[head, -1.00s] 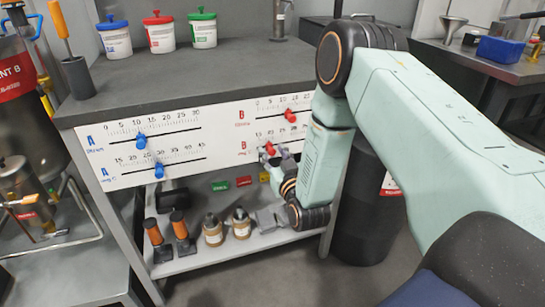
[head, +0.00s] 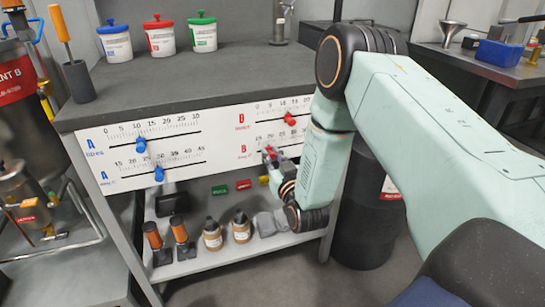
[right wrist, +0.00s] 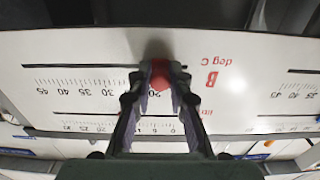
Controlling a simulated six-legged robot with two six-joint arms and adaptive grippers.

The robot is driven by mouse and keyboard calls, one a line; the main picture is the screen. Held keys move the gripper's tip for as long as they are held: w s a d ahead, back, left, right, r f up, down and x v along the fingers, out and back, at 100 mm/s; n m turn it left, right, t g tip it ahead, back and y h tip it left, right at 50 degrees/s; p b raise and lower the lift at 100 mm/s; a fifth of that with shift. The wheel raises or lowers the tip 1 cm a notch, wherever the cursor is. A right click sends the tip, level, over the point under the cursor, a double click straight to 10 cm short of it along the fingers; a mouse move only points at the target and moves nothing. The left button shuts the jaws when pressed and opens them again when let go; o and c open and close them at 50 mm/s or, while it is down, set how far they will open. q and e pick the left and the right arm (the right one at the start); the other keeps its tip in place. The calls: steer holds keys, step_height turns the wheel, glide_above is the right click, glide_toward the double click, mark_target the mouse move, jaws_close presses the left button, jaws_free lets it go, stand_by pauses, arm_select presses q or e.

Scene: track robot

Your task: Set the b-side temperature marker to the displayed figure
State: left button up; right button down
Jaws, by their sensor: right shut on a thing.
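The lower B scale, marked deg C, is on the right part of the white panel (head: 222,145). Its red marker (right wrist: 160,68) sits between the fingers of my right gripper (right wrist: 160,82), which is shut on it; in the head view the gripper (head: 272,158) is at the right part of the panel. The right wrist view is upside down. The fingers cover the numbers around the marker, near the low end, so its exact reading cannot be told. No separate displayed figure is readable. My left gripper is not in view.
Another red marker (head: 290,119) is on the upper B scale. Two blue markers, upper (head: 141,145) and lower (head: 158,174), are on the A scales. Bottles and orange-handled tools stand on the shelf (head: 205,264) below. A dark barrel (head: 362,210) stands right of the bench.

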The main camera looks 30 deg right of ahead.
mark_target(295, 144)
stand_by(0.3)
steer(key=d+p, duration=0.1)
steer(key=d, duration=0.1)
steer(key=s+d+p, duration=0.1)
steer(key=d, duration=0.1)
steer(key=d+p, duration=0.1)
steer(key=d, duration=0.2)
steer(key=shift+s+r+p, duration=0.15)
steer(key=shift+s+p, duration=0.15)
steer(key=shift+s, duration=0.05)
steer(key=shift+s+d, duration=0.1)
steer(key=shift+d, duration=0.3)
steer(key=c, duration=1.2)
jaws_free()
steer(key=v, duration=1.2)
